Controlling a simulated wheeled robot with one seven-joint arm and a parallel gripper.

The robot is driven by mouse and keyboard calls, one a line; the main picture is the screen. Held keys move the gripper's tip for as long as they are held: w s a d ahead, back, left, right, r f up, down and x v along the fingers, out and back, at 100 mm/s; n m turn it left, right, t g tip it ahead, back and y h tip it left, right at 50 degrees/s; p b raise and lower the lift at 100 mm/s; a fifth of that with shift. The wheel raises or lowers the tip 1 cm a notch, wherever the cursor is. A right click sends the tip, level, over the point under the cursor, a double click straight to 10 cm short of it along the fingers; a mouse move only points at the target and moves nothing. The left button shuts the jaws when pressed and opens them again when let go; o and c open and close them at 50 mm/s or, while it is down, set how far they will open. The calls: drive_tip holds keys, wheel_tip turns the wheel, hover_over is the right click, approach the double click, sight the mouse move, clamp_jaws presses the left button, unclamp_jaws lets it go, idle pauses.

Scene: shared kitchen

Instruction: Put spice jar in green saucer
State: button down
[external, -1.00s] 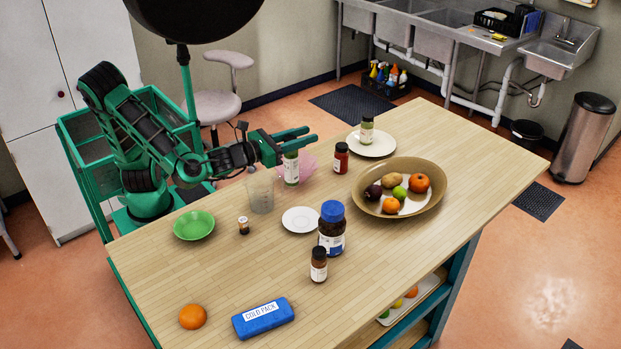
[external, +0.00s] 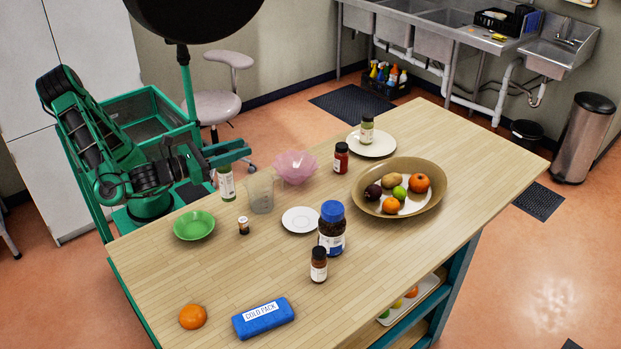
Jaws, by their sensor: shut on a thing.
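The spice jar (external: 227,185), with a white label and green contents, hangs upright in my gripper (external: 236,153). My gripper is shut around its top, and the jar is above the table's far left part. The green saucer (external: 194,226) lies on the table to the left of and nearer the camera than the jar, and it looks empty. The jar is apart from the saucer.
A clear beaker (external: 261,195) stands just right of the held jar. A small dark bottle (external: 243,226) stands right of the saucer. A pink bowl (external: 295,167), white saucer (external: 300,220) and blue-lidded jar (external: 332,240) are farther right.

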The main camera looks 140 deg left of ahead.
drive_tip(key=shift+s+d+r, duration=0.9)
drive_tip(key=shift+s+d, duration=3.25)
drive_tip(key=shift+d, duration=0.6)
wheel_tip(320, 180, down, 15)
drive_tip(key=shift+f, duration=0.15)
drive_tip(key=c, duration=1.3)
unclamp_jaws()
drive_tip(key=shift+c, duration=0.2)
